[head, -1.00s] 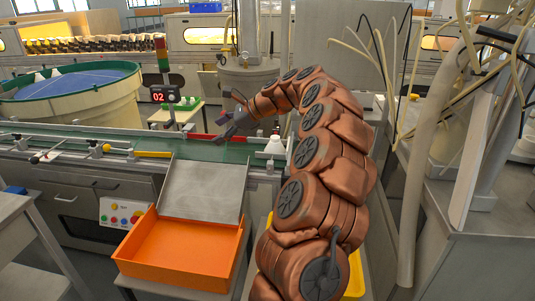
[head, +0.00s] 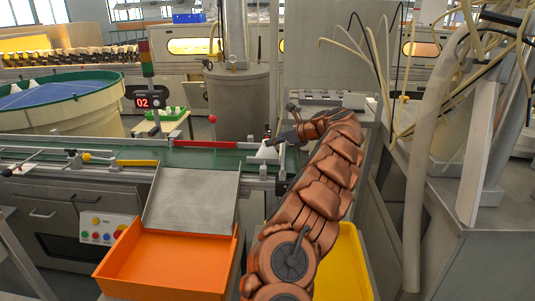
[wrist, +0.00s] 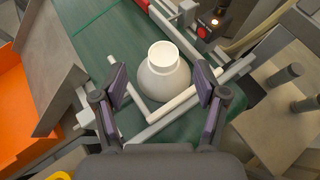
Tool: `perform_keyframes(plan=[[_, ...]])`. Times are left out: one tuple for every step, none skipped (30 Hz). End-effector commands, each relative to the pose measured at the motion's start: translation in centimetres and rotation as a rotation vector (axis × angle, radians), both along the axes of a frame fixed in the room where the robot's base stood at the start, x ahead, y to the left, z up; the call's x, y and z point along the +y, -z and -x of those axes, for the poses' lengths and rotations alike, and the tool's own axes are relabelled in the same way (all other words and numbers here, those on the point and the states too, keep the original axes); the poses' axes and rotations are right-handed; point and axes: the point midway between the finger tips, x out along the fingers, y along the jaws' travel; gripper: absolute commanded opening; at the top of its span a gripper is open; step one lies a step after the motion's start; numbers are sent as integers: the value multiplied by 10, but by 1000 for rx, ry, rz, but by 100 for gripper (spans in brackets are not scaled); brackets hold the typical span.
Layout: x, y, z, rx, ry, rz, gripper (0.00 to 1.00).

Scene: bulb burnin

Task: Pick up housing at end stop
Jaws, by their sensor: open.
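The white housing (head: 267,152), cup-shaped with a round open top, stands upright on the green belt at its right end. In the wrist view the housing (wrist: 163,75) sits against the pale bars of the end stop (wrist: 180,104). My gripper (head: 279,138) is at the housing in the head view, partly covering it. In the wrist view my gripper (wrist: 162,82) is open, with one dark finger to each side of the housing and a gap on both sides. Nothing is held. The housing's base is partly hidden.
The green conveyor (head: 207,158) runs left from the end stop. A metal chute (head: 190,198) leads down to an orange tray (head: 165,265) in front. A yellow bin (head: 345,265) stands beside my arm. A grey drum (head: 238,100) and a signal light (head: 147,60) stand behind.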

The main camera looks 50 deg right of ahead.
Motion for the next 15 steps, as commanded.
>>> perform_keyframes(plan=[[0, 3, -3, 1, 0, 0, 72], [0, 4, -4, 2, 1, 1, 72], [0, 4, -5, 2, 1, 1, 72], [-1, 5, -6, 2, 1, 1, 72], [-1, 6, -7, 3, 2, 1, 72], [-1, 8, -9, 3, 2, 1, 72], [-2, 9, -12, 3, 2, 1, 72], [-2, 11, -14, 3, 2, 1, 72], [-2, 13, -17, 3, 2, 1, 72], [-2, 14, -19, 3, 2, 1, 72], [-2, 15, -22, 3, 2, 1, 72], [-3, 17, -24, 2, 2, 0, 72], [-3, 19, -26, 3, 2, 0, 72], [-4, 21, -29, 4, 2, 0, 72], [-4, 22, -32, 4, 3, 1, 72]])
